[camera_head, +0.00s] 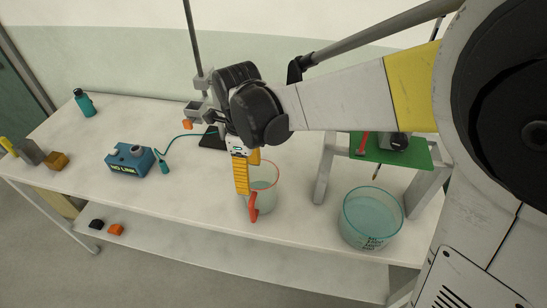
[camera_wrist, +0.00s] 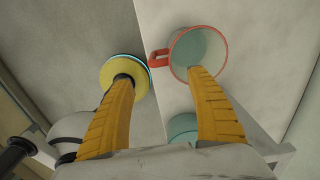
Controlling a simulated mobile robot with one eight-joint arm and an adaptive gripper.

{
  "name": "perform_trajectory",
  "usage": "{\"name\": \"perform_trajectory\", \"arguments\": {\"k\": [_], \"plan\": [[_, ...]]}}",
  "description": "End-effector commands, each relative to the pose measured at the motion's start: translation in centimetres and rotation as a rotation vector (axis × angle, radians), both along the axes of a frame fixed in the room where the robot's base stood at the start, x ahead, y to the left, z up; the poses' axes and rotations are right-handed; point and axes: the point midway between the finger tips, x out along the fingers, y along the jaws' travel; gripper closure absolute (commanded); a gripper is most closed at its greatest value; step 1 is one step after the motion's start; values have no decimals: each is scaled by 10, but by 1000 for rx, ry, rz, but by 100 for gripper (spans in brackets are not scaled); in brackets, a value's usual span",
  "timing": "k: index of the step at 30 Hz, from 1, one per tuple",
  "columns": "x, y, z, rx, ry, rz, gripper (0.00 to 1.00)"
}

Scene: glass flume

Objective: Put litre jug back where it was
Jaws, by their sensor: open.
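The litre jug (camera_head: 265,177) is clear, with an orange-red rim and a red handle (camera_head: 253,207). It stands upright near the front edge of the white table, its handle towards that edge. My gripper (camera_head: 248,178) points down at the jug's near left side, its yellow fingers open and apart. In the wrist view the jug (camera_wrist: 207,45) shows its rim and pale teal inside, with the handle (camera_wrist: 158,58) to the left. The right finger's tip overlaps the jug's near rim; I cannot tell whether it touches. The left finger ends over a yellow disc (camera_wrist: 140,82).
A glass bowl (camera_head: 371,222) stands at the table's front right. A green-topped stand (camera_head: 410,155) is behind it. A blue box (camera_head: 130,160), a teal bottle (camera_head: 84,103) and small blocks (camera_head: 55,160) are at the left. A metal rod stand (camera_head: 197,45) rises behind my gripper.

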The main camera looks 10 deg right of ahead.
Motion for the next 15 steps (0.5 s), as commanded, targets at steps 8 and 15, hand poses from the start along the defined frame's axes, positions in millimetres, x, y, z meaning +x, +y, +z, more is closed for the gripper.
{"name": "perform_trajectory", "arguments": {"k": [8, 15], "plan": [[-15, -46, 35, 21, -111, 354, 33], [-58, -123, 74, -133, -335, 1081, 33]]}}
